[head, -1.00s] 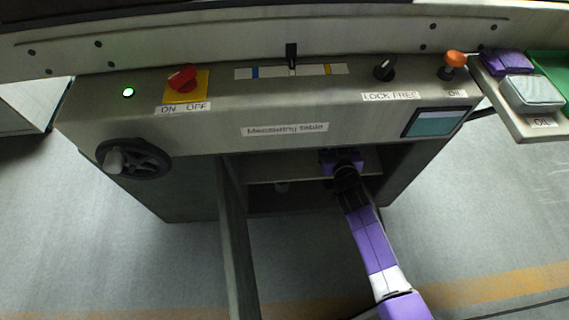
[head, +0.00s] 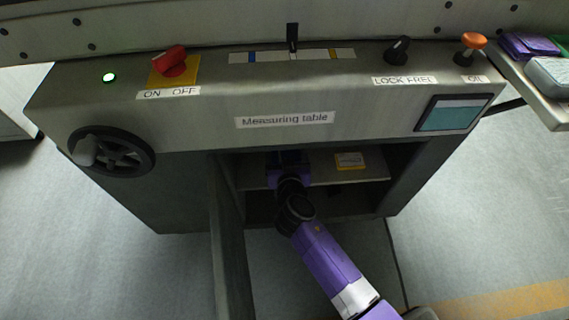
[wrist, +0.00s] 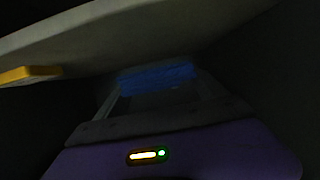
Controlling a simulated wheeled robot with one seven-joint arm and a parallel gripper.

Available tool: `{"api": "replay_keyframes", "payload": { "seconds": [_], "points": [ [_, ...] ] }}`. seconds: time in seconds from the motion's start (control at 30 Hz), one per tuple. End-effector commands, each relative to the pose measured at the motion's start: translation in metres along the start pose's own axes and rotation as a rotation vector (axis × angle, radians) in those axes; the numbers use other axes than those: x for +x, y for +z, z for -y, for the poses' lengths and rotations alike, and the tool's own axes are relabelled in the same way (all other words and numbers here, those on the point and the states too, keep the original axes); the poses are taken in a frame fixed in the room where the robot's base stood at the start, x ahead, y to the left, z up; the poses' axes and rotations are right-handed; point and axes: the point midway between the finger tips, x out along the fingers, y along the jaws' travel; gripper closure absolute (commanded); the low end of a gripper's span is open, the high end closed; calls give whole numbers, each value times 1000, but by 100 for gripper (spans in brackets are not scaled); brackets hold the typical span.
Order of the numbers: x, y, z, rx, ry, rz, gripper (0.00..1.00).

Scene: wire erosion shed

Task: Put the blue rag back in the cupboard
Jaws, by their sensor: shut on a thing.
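The blue rag (wrist: 157,77) shows in the dark wrist view, held between the two fingertips of my gripper (wrist: 155,88). In the head view my gripper (head: 287,158) reaches into the open cupboard (head: 405,185) under the measuring table, in the left part of the opening at about shelf height. The rag and the fingertips are hidden there. The cupboard's shelf (head: 365,172) is pale. I cannot tell whether the rag touches it. The cupboard door (head: 229,245) stands open at the left of the opening.
A yellow item (head: 350,161) lies on the shelf, right of my gripper; it also shows in the wrist view (wrist: 28,75). A handwheel (head: 112,150) juts out at the left front. A red switch (head: 171,61), black knob (head: 397,50) and orange knob (head: 472,43) sit on the panel above.

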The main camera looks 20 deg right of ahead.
Motion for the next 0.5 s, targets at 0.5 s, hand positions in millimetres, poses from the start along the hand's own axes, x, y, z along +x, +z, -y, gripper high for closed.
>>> {"api": "replay_keyframes", "payload": {
  "seconds": [0.5],
  "points": [
    [14, 38, 4, 0, -1, 1, 58]
  ]
}}
